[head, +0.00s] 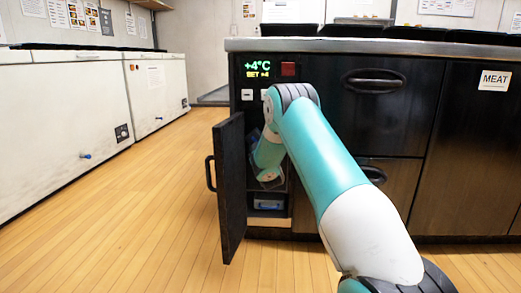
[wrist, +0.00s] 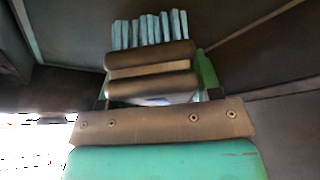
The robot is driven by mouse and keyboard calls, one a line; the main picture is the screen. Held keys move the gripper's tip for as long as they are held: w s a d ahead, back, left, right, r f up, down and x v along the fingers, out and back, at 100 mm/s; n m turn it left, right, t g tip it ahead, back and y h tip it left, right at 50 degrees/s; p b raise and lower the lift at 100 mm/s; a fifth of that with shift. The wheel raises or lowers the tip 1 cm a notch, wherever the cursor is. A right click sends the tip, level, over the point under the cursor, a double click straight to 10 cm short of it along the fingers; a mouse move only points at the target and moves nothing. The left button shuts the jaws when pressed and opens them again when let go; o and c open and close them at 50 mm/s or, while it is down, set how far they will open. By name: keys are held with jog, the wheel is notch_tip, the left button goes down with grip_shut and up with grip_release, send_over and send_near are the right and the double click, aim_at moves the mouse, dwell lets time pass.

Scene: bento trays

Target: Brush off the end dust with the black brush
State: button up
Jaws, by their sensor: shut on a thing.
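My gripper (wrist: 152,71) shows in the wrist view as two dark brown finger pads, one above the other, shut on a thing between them. A row of pale blue-grey strips (wrist: 149,29), which look like the bristles of the brush, stands out beyond the pads. The brush's handle is mostly hidden, so I cannot make out its black colour. In the head view my arm reaches into the open compartment (head: 279,217) under the green display, and my gripper is hidden inside it. I cannot make out any dust in either view.
The compartment's black door (head: 231,187) stands open to the left of my arm. A blue box-like part (head: 268,204) sits low in the compartment. Dark compartment walls (wrist: 273,55) are close around my gripper. The wooden floor (head: 130,215) to the left is clear; white chest freezers (head: 62,120) line the wall.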

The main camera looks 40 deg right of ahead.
jog(key=shift+s+a+f+b, duration=0.15)
jog(key=shift+s+a+b, duration=0.4)
jog(key=shift+b, duration=0.55)
jog(key=shift+s+a+f+b, duration=0.15)
jog(key=shift+s+a+b, duration=0.1)
jog(key=shift+a+b, duration=0.65)
jog(key=shift+c, duration=0.4)
jog(key=shift+s+a+b, duration=0.2)
jog(key=shift+s+b, duration=0.1)
jog(key=shift+b, duration=0.45)
jog(key=shift+s+r, duration=0.1)
jog(key=shift+r, duration=0.1)
jog(key=shift+a+f, duration=0.1)
jog(key=shift+s+a+f+b, duration=0.15)
jog(key=shift+s+a+b, duration=0.25)
jog(key=shift+b, duration=0.7)
jog(key=shift+s+a+b, duration=0.55)
jog(key=shift+a+b, duration=0.15)
jog(key=shift+b, duration=0.35)
jog(key=shift+r, duration=0.25)
jog(key=shift+r, duration=0.1)
